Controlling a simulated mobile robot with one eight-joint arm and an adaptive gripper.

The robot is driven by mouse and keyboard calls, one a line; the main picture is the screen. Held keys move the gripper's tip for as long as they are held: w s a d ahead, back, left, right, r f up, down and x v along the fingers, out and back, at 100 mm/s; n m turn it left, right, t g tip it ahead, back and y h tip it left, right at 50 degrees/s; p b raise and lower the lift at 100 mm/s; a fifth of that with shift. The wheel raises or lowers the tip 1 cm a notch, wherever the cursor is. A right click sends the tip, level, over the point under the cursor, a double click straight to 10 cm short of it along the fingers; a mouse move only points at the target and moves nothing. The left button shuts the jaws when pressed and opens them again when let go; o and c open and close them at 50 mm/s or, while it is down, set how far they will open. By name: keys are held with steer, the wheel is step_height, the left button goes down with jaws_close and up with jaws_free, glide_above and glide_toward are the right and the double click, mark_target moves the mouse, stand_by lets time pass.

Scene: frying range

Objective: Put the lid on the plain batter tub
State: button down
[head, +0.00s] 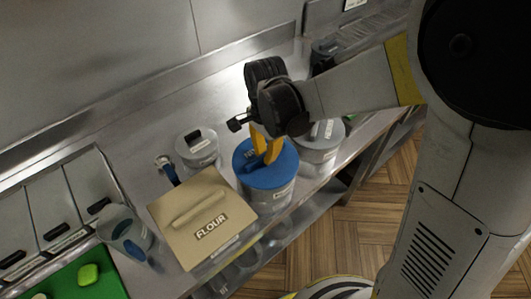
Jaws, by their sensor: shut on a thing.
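My gripper (265,157) points down with its yellow fingers shut on the upright handle of a round blue lid (284,173). The lid is level and covers the top of a grey round tub (265,203) with a pale label on its side. I cannot tell from this view whether the lid rests on the rim or hangs just above it. The label is too small to read, and the fingers partly hide the lid's lettering. The inside of the tub is hidden.
A square beige lid marked FLOUR (202,217) is just left of the blue lid. Grey lidded tubs stand behind left (198,148) and right (319,151). The steel counter behind is mostly clear.

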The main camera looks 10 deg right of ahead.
steer(key=shift+f+b, duration=0.3)
steer(key=shift+b, duration=0.1)
stand_by(0.3)
steer(key=c, duration=1.5)
jaws_free()
step_height(320, 180, up, 12)
steer(key=s+d+f+n+t+b, duration=0.1)
steer(key=s+d+n+t, duration=0.1)
steer(key=s+d+n, duration=0.1)
steer(key=s+d+n+t+b, duration=0.1)
steer(key=s+d+n+t, duration=0.1)
steer(key=s+d+n, duration=0.2)
steer(key=s+d+f+n+t+b, duration=0.1)
steer(key=s+d+n+t, duration=0.2)
steer(key=d, duration=0.3)
steer(key=shift+s+d+f+n+b, duration=0.3)
steer(key=shift+s+n, duration=0.1)
steer(key=shift+n, duration=0.2)
